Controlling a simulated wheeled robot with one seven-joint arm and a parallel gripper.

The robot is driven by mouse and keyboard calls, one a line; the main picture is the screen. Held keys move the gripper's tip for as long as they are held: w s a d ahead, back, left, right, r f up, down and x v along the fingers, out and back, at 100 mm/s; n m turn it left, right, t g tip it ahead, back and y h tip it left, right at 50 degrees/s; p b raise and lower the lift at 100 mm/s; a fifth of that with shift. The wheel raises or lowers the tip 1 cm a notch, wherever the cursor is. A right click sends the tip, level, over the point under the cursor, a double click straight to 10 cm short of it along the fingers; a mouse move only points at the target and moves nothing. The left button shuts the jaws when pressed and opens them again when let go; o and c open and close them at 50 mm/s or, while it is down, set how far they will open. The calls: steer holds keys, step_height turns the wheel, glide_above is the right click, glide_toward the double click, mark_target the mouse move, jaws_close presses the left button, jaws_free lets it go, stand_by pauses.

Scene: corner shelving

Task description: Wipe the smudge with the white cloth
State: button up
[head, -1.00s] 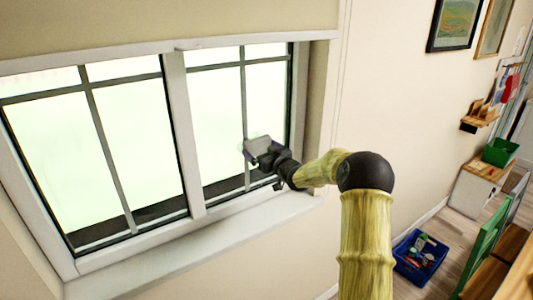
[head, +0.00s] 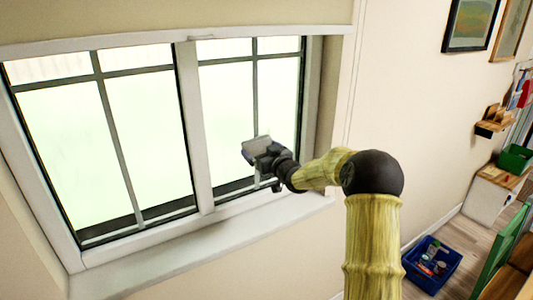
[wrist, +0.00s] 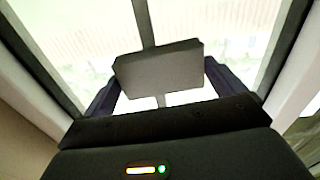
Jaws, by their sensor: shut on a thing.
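My gripper (wrist: 160,85) is shut on the white cloth (wrist: 158,66), which looks like a pale grey folded block between the two dark fingers in the wrist view. In the head view the cloth (head: 257,145) is held up in front of the right window pane (head: 278,95), near its vertical bar. I cannot tell whether the cloth touches the glass. I cannot make out the smudge clearly on the bright panes; the cloth and my gripper cover part of the right pane.
The white window sill (head: 180,250) runs below the panes, and a thick frame post (head: 194,130) divides them. The wall (head: 400,90) is to the right, with pictures (head: 470,22). A blue crate (head: 432,266) and a green bin (head: 515,158) are at far right.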

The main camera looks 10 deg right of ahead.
mark_target(250, 144)
steer(key=shift+a, duration=0.1)
steer(key=shift+s+a+f+b, duration=0.1)
steer(key=shift+s+a+b, duration=0.1)
steer(key=shift+a+b, duration=0.35)
steer(key=shift+s+a+b, duration=0.2)
steer(key=shift+a+b, duration=0.2)
steer(key=shift+a, duration=0.15)
steer(key=shift+s+a+b, duration=0.2)
steer(key=shift+a+b, duration=0.2)
steer(key=shift+a, duration=0.1)
steer(key=shift+r+p, duration=0.95)
steer(key=shift+r, duration=0.55)
